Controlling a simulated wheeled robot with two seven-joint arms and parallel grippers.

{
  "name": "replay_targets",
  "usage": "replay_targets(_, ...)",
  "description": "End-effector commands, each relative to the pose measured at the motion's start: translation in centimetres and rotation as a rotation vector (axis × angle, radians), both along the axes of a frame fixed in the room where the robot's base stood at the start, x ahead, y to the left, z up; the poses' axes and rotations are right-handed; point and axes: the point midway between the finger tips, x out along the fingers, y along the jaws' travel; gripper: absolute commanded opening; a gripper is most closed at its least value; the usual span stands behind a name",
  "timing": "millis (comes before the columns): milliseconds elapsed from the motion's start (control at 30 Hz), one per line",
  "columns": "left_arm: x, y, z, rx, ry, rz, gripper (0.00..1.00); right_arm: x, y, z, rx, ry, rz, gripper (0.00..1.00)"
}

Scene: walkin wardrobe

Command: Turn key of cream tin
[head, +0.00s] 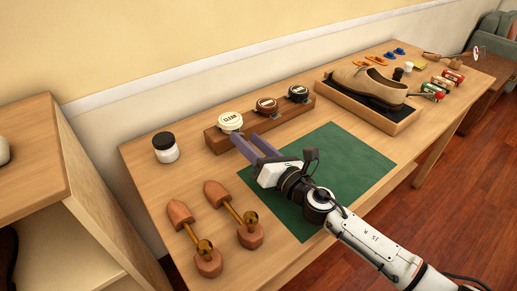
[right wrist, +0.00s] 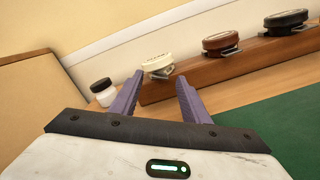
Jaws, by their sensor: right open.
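The cream tin (head: 230,121) is a round, light tin with dark lettering at the left end of a wooden rack (head: 216,141). In the right wrist view the cream tin (right wrist: 158,65) shows a small metal key (right wrist: 162,73) low on its front. My right gripper (head: 255,147) has purple fingers and is open and empty, just in front of the tin and apart from it. In the right wrist view the fingers (right wrist: 160,98) stand either side of the line towards the tin. My left gripper is not in view.
A brown tin (head: 266,105) and a black tin (head: 298,93) share the rack. A white jar (head: 165,148) stands left. Wooden shoe trees (head: 195,238) lie in front. A green mat (head: 345,160) lies under my arm. A shoe (head: 370,84) sits in a tray (head: 398,124).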

Motion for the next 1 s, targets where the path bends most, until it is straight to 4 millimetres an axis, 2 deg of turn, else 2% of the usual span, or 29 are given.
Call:
replay_targets(300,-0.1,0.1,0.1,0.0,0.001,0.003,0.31,-5.2,-3.5,-0.2,-0.001,0.004,0.0,0.42)
replay_targets(500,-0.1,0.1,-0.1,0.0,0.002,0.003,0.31,-7.3,-4.9,-0.1,0.0,0.002,0.0,0.42)
replay_targets(867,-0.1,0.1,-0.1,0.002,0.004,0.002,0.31,-7.8,-5.2,0.0,0.001,0.001,-0.001,0.42)
replay_targets(1000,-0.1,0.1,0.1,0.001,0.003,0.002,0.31,-7.5,-5.8,0.2,0.018,0.011,-0.018,0.23)
